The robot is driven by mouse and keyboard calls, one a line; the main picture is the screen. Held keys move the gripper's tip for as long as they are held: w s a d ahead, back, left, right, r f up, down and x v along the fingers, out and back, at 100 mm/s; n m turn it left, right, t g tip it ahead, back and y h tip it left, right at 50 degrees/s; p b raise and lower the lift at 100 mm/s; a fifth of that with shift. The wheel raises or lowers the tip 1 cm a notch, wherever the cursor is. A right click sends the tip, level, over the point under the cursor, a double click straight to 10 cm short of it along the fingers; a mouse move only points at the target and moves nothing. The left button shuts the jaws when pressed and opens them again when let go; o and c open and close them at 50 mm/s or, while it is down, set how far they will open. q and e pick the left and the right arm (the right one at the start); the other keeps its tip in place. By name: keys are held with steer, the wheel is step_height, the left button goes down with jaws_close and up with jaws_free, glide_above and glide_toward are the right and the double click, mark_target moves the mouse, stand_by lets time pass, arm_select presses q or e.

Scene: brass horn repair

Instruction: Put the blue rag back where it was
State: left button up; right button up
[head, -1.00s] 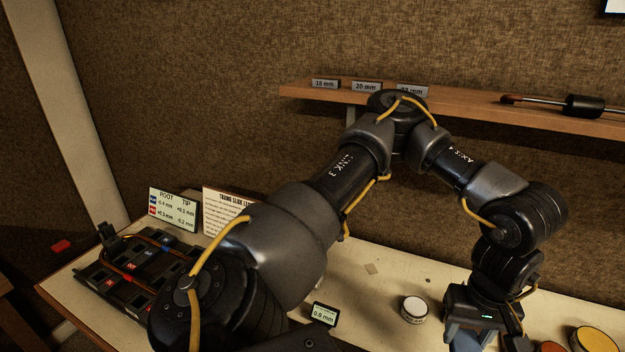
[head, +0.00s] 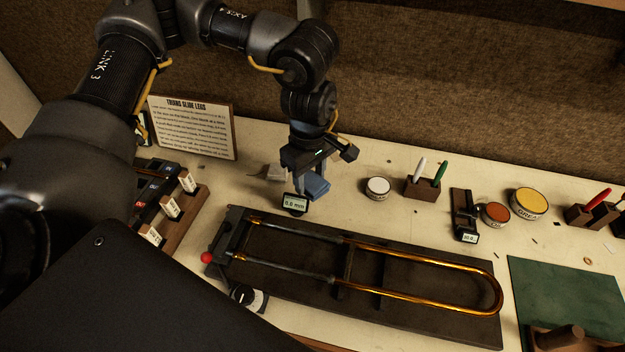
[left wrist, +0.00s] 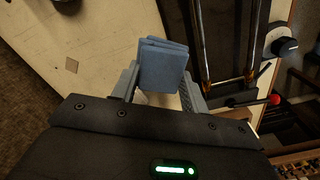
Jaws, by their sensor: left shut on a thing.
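The blue rag (head: 317,187) is a small folded block of cloth. My left gripper (head: 308,182) is shut on it, pointing down at the back of the bench, just behind the slide fixture. In the left wrist view the rag (left wrist: 162,65) sits between the two fingertips (left wrist: 158,85). I cannot tell whether the rag touches the bench top. My right gripper is not in view.
A dark fixture (head: 400,315) holding a brass slide (head: 420,262) lies in front of the gripper. A small 0.0 mm display (head: 295,204) stands close by the rag. A white tin (head: 377,188) and a pen block (head: 425,187) are to the right.

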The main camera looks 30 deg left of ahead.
arm_select(q)
steer(key=n, duration=0.2)
steer(key=a+n, duration=0.1)
steer(key=n, duration=0.3)
steer(key=shift+s+a, duration=0.2)
steer(key=shift+s, duration=0.1)
steer(key=n, duration=0.3)
steer(key=shift+s+a+r, duration=0.1)
steer(key=shift+s+a, duration=0.05)
steer(key=shift+a, duration=0.25)
steer(key=a+n, duration=0.1)
steer(key=n, duration=0.7)
steer(key=s+a+n+p, duration=0.1)
steer(key=a+n, duration=0.1)
steer(key=n, duration=0.6)
steer(key=s+a+n, duration=0.1)
steer(key=a+n, duration=0.1)
steer(key=n, duration=0.6)
steer(key=shift+r, duration=0.15)
